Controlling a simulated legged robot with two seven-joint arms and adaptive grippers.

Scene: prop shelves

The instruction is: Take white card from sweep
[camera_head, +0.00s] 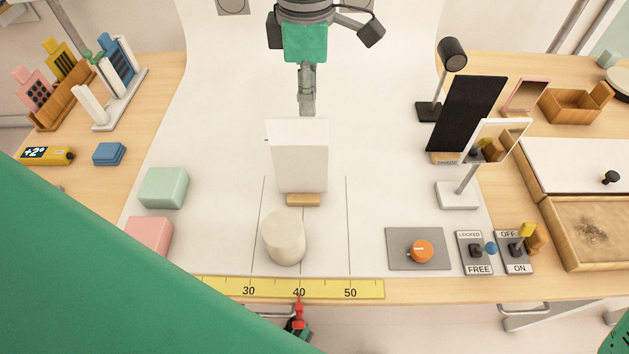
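The white card (300,155) stands nearly upright in a small wooden block (303,200) on the white sweep (225,150), which curves up at the back. A pale cylinder (284,237) stands in front of it. My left arm's green link fills the lower left. A small red and dark piece (298,325) shows beside it, below the table's front edge; it may be part of my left gripper, and I cannot tell its opening. It is well in front of the card, apart from it. My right gripper is not visible; a green corner shows at lower right.
A black card (468,112) and a mirror on a stand (490,150) stand right of the card. An overhead camera arm (306,45) hangs behind it. A ruler (290,288) runs along the front. Knob and switch panels (418,250) sit front right. Pastel blocks (163,187) are left.

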